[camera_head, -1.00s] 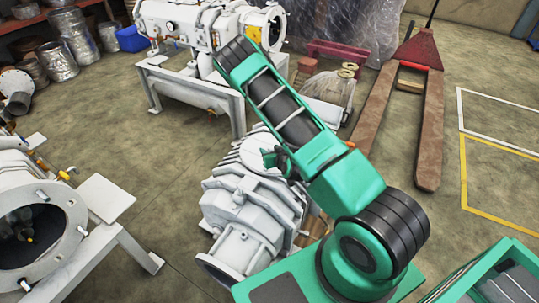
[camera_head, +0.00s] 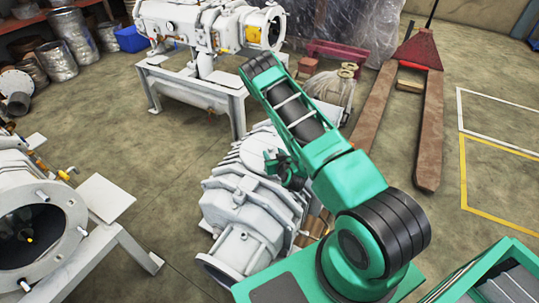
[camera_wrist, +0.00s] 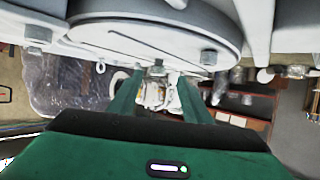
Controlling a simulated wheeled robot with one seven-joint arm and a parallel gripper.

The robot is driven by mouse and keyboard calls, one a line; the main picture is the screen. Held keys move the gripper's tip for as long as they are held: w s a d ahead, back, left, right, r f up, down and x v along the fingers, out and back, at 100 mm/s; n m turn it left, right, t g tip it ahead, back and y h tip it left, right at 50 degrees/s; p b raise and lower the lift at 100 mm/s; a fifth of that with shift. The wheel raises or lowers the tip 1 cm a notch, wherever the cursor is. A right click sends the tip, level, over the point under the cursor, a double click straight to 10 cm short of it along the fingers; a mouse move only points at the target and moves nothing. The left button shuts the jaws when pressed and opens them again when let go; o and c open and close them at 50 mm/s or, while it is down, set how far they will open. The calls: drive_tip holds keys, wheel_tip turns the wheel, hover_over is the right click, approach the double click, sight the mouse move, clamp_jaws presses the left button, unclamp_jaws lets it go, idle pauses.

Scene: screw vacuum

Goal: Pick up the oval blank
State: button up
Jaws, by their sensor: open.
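A pale rounded plate, which looks like the oval blank (camera_head: 260,148), lies on top of the white pump housing (camera_head: 238,205) in the head view. In the wrist view a flat rounded plate with bolts, probably the same blank (camera_wrist: 150,38), fills the top of the picture. My gripper (camera_head: 287,172) is close to the right side of the plate in the head view, partly hidden by my arm. In the wrist view its two green fingers (camera_wrist: 160,95) are apart with nothing between them, just below the plate's edge. I cannot tell whether they touch it.
A white machine on a stand (camera_head: 195,85) is at the back, and another with an open round flange (camera_head: 40,240) is at the left. A brown pallet jack (camera_head: 425,120) stands at the right. Open floor (camera_head: 150,190) lies between the machines.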

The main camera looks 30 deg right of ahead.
sight(271, 149)
drive_tip(key=shift+w+d, duration=0.2)
drive_tip(key=shift+w, duration=0.65)
drive_tip(key=shift+f, duration=0.1)
drive_tip(key=shift+w+f, duration=0.1)
drive_tip(key=shift+d+x, duration=0.2)
drive_tip(key=shift+x, duration=2.1)
drive_tip(key=shift+f, duration=0.1)
clamp_jaws()
